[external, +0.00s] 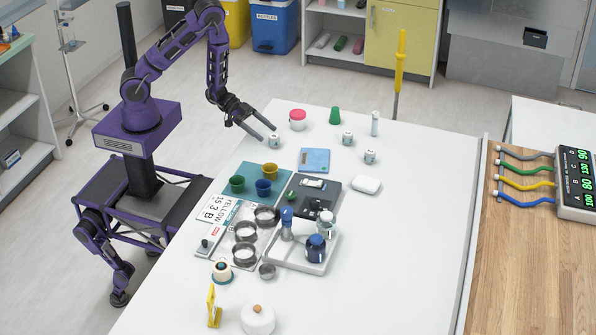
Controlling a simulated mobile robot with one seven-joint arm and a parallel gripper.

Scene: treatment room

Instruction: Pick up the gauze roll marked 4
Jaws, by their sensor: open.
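Three small white gauze rolls with dark markings stand on the white table: a left one (274,141), a middle one (347,138) and a right one (370,157). The markings are too small to read, so I cannot tell which is 4. My gripper (269,135) is open and empty at the table's far left part. Its fingertips are close to the left roll in the picture; I cannot tell whether they touch it or are above it.
A red-lidded jar (297,119), a green cup (335,116) and a slim white bottle (375,124) stand toward the back. A blue box (315,160) and a white block (366,185) lie nearer. Cups, metal rings and a tray (312,265) crowd the front; the table's right side is clear.

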